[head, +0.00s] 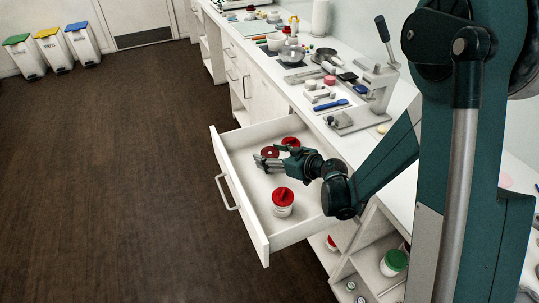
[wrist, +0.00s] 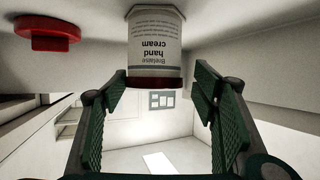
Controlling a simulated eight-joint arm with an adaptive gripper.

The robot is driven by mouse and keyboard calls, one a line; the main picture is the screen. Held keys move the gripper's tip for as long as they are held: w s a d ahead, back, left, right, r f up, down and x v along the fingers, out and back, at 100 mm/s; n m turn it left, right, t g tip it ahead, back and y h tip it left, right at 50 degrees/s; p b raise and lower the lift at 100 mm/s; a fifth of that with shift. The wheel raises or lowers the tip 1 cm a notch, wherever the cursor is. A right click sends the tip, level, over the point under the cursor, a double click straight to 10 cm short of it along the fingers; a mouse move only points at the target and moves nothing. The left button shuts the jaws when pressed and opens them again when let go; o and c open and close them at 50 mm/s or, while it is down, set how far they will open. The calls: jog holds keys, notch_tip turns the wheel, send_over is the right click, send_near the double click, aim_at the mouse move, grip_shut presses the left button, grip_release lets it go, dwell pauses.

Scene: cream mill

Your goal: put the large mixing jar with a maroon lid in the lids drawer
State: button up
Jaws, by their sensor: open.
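The large mixing jar with a maroon lid (wrist: 155,45) appears upside down in the wrist view, its white "hand cream" body against the drawer floor. Its maroon lid (head: 270,152) shows in the head view by my fingers, which partly hide the jar. The pulled-out white drawer (head: 240,190) also holds a red lid (head: 291,141) at the back and a white piece with a red top (head: 283,198) nearer the front. My gripper (head: 268,157) is open inside the drawer. In the wrist view its fingers (wrist: 160,110) flank the jar's lid end, with gaps on both sides.
The counter (head: 400,100) above carries a lever press (head: 375,90) and several small tools. Open shelves below hold a green-lidded jar (head: 394,262) and a red-topped one (head: 331,243). The brown floor on the left is clear up to three bins (head: 53,50).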

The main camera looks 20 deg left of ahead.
jog(key=shift+r, duration=0.25)
jog(key=shift+r+p, duration=0.4)
jog(key=shift+p, duration=0.2)
jog(key=shift+d+r, duration=0.2)
jog(key=shift+d, duration=0.05)
jog(key=p+v, duration=0.2)
jog(key=v, duration=0.9)
jog(key=shift+s+d, duration=0.2)
jog(key=shift+f, duration=0.1)
